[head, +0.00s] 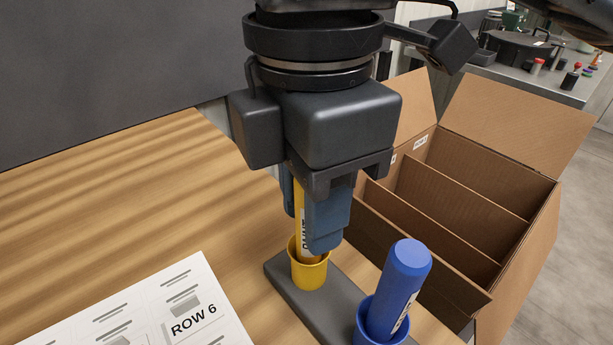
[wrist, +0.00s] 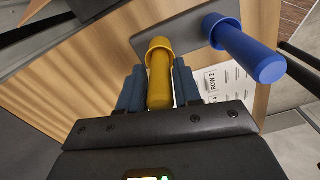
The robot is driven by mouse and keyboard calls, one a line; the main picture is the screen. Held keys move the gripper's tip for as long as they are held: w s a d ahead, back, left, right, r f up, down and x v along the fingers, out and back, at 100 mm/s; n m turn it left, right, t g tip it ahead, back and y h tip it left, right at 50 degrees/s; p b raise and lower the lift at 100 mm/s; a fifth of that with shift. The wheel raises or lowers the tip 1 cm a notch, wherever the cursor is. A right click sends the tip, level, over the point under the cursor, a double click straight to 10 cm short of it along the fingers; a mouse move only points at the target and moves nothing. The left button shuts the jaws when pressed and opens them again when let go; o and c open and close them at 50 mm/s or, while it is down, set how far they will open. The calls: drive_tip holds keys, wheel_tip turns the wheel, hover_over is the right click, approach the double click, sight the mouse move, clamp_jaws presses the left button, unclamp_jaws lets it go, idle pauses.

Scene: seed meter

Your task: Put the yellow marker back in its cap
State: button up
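My gripper (head: 307,228) points down, with its two blue-grey fingers on either side of the yellow marker (head: 300,222). In the wrist view the fingers (wrist: 160,72) lie close against both sides of the marker (wrist: 159,85). The marker is about upright, and its lower end is within the mouth of the yellow cap (head: 310,274). The cap also shows in the wrist view (wrist: 160,45). It stands open end up in a dark grey block (head: 345,295). How deep the marker sits inside the cap is hidden.
A blue marker (head: 400,285) stands tilted in a blue cap (head: 368,325) on the same block, close to my gripper's right. A divided cardboard box (head: 515,90) is behind on the right. A ROW 6 sheet (head: 180,310) lies front left. The wooden table (head: 110,205) is clear on the left.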

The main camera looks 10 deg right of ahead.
drive_tip(key=o, duration=0.3)
drive_tip(key=shift+o, duration=0.2)
